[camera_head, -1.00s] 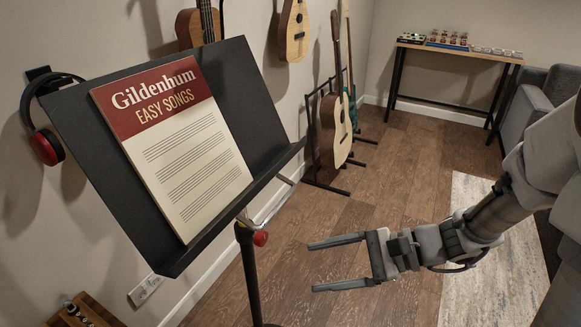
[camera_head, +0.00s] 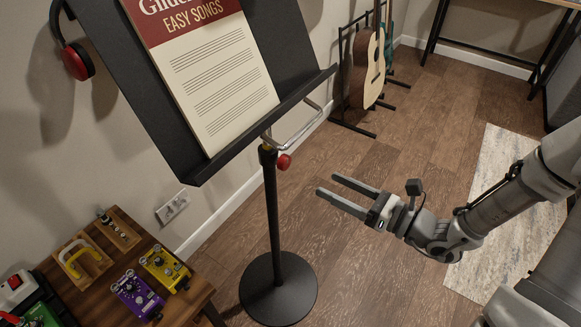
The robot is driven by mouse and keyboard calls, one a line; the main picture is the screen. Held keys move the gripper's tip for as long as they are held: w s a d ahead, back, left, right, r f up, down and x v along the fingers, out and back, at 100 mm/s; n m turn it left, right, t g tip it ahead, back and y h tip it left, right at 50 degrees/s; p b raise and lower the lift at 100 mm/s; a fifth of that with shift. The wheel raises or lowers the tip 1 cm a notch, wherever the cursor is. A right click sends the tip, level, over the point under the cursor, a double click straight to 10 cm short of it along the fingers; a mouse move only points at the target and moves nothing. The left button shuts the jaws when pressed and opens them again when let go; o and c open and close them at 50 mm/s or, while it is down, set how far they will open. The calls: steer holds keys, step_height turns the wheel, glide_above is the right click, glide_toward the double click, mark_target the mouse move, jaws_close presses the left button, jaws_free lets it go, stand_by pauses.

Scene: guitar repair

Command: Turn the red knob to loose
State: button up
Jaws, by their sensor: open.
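The red knob (camera_head: 284,162) sits on the right side of the black music stand's post (camera_head: 271,205), just below the desk. The black desk (camera_head: 150,122) is tilted and holds a "Gildenhum Easy Songs" book (camera_head: 215,90). My gripper (camera_head: 335,188) is open and empty, to the right of the knob and apart from it, with its fingers pointing left toward the post. I cannot tell the knob's loose or tight setting from this view.
The stand's round base (camera_head: 278,290) rests on the wood floor. A small wooden table (camera_head: 200,290) with a yellow pedal (camera_head: 165,268) and a purple pedal (camera_head: 137,296) stands at lower left. Guitars on a rack (camera_head: 358,125) are behind.

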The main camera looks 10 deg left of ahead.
mark_target(287, 164)
steer(key=b+x, duration=0.2)
steer(key=x, duration=0.9)
steer(key=shift+w+a+b, duration=0.15)
steer(key=shift+a+b, duration=0.15)
steer(key=shift+b, duration=0.1)
steer(key=shift+r, duration=0.1)
steer(key=shift+c, duration=0.3)
jaws_close()
